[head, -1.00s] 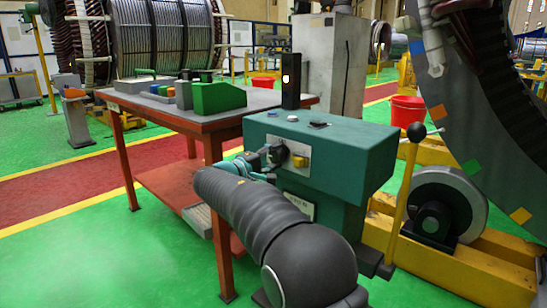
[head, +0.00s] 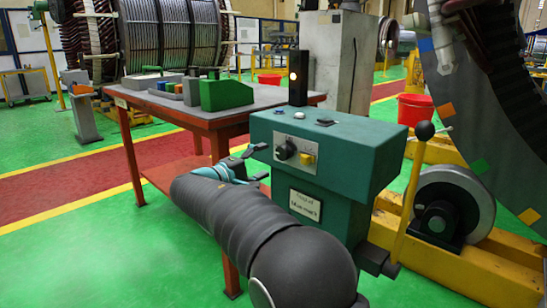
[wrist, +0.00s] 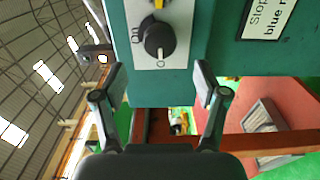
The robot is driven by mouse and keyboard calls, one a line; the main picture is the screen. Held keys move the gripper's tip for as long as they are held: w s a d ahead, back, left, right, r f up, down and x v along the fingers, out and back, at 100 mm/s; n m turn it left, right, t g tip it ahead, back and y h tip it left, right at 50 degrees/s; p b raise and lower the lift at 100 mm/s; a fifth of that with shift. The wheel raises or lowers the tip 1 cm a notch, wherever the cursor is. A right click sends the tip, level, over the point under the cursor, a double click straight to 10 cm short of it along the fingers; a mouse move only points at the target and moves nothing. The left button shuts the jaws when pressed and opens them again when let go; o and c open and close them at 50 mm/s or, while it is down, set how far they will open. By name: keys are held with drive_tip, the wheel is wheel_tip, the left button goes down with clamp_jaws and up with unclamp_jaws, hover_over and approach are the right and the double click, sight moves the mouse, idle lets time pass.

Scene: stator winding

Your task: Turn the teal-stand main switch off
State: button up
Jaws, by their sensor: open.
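The teal stand (head: 345,150) is right of centre in the head view. Its front plate carries a black rotary switch (head: 286,149) and a yellow square part (head: 308,156). In the wrist view the black switch (wrist: 160,38) is at top centre, its white pointer line aimed down at the O mark; the "On" mark is to its left. My gripper (head: 259,162) is open and empty, left of the switch and apart from it. In the wrist view my two fingers (wrist: 160,84) are spread below the switch.
A yellow lever (head: 412,190) and grey wheel (head: 462,205) are close on the right. Green floor is open at left.

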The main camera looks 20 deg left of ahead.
drive_tip(key=shift+v, duration=2.3)
wheel_tip(320, 180, down, 13)
drive_tip(key=s+d+n+g+y, duration=0.2)
drive_tip(key=s+g, duration=0.1)
drive_tip(key=g, duration=0.1)
drive_tip(key=s+d+f+m+g, duration=0.1)
drive_tip(key=s+d+f+g, duration=0.25)
drive_tip(key=d, duration=0.65)
drive_tip(key=s+d+r+m+g+y, duration=0.1)
drive_tip(key=s+d+m, duration=0.4)
drive_tip(key=d, duration=0.7)
drive_tip(key=s+d+r+m+g+y+p, duration=0.1)
drive_tip(key=s+d+m, duration=0.4)
drive_tip(key=s+d, duration=0.5)
drive_tip(key=s+d+r+m+g+y+p, duration=0.1)
drive_tip(key=s+d+r+m, duration=0.3)
drive_tip(key=s+d, duration=0.4)
drive_tip(key=d+y, duration=0.1)
drive_tip(key=d, duration=0.5)
drive_tip(key=shift+r+m+y, duration=0.2)
drive_tip(key=shift+m+y, duration=0.2)
